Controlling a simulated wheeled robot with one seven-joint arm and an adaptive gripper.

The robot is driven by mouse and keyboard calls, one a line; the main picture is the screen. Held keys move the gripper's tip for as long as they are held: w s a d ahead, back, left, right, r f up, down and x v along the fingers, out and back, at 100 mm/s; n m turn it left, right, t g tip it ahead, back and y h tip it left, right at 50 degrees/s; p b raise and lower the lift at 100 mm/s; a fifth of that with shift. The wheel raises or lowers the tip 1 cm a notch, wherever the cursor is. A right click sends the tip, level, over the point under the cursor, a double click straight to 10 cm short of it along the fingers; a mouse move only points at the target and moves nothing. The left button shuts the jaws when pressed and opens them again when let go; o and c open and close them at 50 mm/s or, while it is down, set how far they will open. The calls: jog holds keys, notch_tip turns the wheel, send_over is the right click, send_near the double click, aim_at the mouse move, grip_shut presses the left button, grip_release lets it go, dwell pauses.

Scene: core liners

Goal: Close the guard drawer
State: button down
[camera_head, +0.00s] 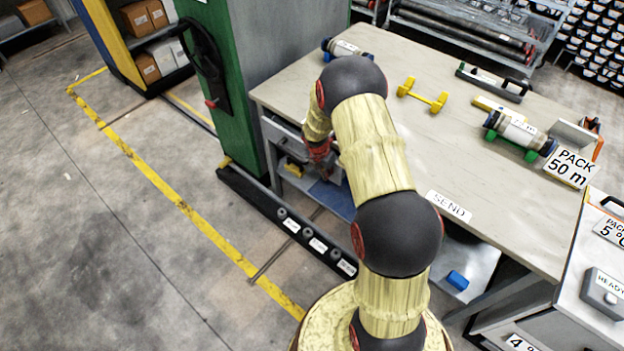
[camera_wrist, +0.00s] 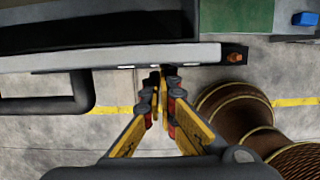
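The drawer that I take for the guard drawer is the grey unit (camera_head: 283,138) under the left end of the workbench. In the wrist view a long pale grey front edge (camera_wrist: 110,57) crosses the picture, with a dark recess (camera_wrist: 95,25) behind it and a dark bar handle (camera_wrist: 85,90) at the left. How far it stands out is hard to tell. My gripper (camera_head: 322,158) is beside this unit, partly hidden by my arm. In the wrist view my gripper (camera_wrist: 162,82) has its fingers close together, with its tips just in front of the pale edge. Nothing clear is held.
The workbench (camera_head: 400,110) carries a yellow dumbbell-shaped part (camera_head: 423,95) and a capped cylinder (camera_head: 518,134). A green cabinet (camera_head: 228,75) stands left of the bench. A black rail (camera_head: 285,222) lies low in front. A blue block (camera_head: 457,280) rests on a lower shelf. Floor at left is clear.

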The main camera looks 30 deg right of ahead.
jog(key=d, duration=0.1)
jog(key=w+d+p, duration=0.1)
jog(key=d, duration=0.1)
jog(key=w+d+p, duration=0.1)
jog(key=d, duration=0.1)
jog(key=shift+d, duration=0.25)
